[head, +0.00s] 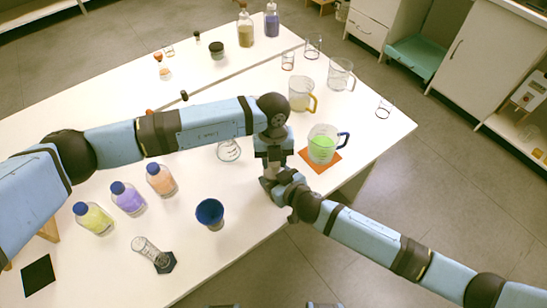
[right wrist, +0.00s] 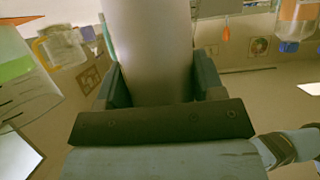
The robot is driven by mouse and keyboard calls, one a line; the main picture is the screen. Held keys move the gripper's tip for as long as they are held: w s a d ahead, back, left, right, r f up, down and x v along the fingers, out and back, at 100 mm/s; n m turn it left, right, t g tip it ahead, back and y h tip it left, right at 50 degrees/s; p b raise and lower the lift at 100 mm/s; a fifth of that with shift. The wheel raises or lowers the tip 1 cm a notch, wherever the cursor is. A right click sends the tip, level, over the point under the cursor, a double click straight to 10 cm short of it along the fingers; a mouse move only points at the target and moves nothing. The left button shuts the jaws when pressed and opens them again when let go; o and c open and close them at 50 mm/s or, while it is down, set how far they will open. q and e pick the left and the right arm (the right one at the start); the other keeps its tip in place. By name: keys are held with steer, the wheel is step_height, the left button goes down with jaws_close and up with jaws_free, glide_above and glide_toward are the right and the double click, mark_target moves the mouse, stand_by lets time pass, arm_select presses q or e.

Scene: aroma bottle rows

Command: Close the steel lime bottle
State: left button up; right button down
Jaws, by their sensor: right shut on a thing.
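A smooth grey steel bottle (right wrist: 148,50) stands between the fingers of my right gripper (right wrist: 153,85) in the right wrist view; the gripper is shut on it. Its top is out of that view. In the head view, my right gripper (head: 272,182) is near the table's front edge, and the bottle is mostly hidden by the grippers. My left gripper (head: 273,155) points down directly above it, at the bottle's top end. Whether its fingers are shut, and whether they hold a cap, is hidden.
A blue-handled beaker of green liquid (head: 321,149) stands on an orange mat (head: 325,166) just right of the grippers. A yellow-handled jug (head: 299,96) is behind.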

arm_select(q)
steer(key=o, duration=0.3)
steer(key=shift+s+a+f, duration=0.15)
steer(key=shift+a+f, duration=0.1)
steer(key=shift+f, duration=0.3)
steer(key=shift+d, duration=0.15)
steer(key=shift+d+r, duration=0.1)
steer(key=shift+r, duration=2.4)
steer(key=shift+w, duration=0.2)
step_height(320, 180, up, 2)
steer(key=n, duration=0.3)
steer(key=shift+s+t, duration=0.1)
steer(key=shift+t, duration=0.3)
steer(key=r+n, duration=0.2)
steer(key=n, duration=0.1)
steer(key=shift+t, duration=0.4)
